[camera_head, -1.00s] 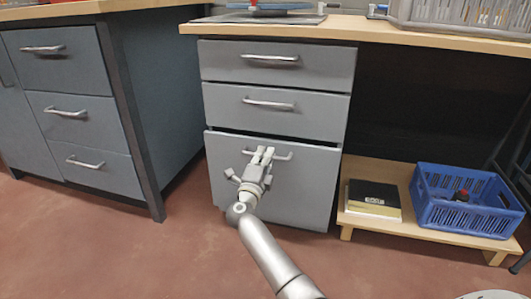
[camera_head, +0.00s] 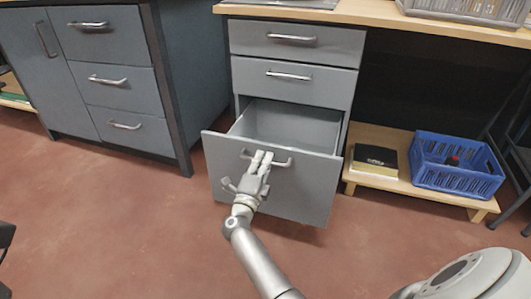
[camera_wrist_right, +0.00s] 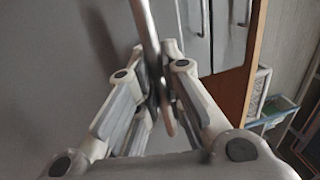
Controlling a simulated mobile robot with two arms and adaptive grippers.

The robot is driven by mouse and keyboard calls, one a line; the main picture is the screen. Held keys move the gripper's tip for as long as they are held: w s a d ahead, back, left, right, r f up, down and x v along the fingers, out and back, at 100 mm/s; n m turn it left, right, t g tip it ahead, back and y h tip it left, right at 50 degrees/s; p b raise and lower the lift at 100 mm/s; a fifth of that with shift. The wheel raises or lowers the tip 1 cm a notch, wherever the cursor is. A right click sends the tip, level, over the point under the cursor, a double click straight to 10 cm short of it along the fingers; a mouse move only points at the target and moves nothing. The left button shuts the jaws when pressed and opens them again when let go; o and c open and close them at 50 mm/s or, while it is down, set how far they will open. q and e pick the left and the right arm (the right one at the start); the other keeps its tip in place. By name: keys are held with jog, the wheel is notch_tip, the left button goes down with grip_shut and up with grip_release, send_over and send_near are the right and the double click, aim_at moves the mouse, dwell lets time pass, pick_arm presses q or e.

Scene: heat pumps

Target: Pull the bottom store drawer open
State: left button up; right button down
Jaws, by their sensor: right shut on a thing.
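The bottom store drawer (camera_head: 305,185) is the large grey lowest drawer of the middle cabinet. It stands well out from the cabinet, and its inside (camera_head: 290,125) shows and looks empty. My right gripper (camera_head: 261,157) is at the drawer's bar handle (camera_head: 283,163), left of the handle's middle, and is shut on it. In the right wrist view the fingers (camera_wrist_right: 158,90) close around the metal handle bar (camera_wrist_right: 150,30). My left gripper is not seen in these views.
Two shut drawers (camera_head: 295,82) sit above. A blue-grey cabinet (camera_head: 120,85) stands to the left. Reddish floor (camera_head: 120,230) in front is clear.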

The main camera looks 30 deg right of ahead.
jog(key=shift+s+a, duration=0.1)
jog(key=shift+a, duration=0.1)
jog(key=c, duration=1.5)
grip_release()
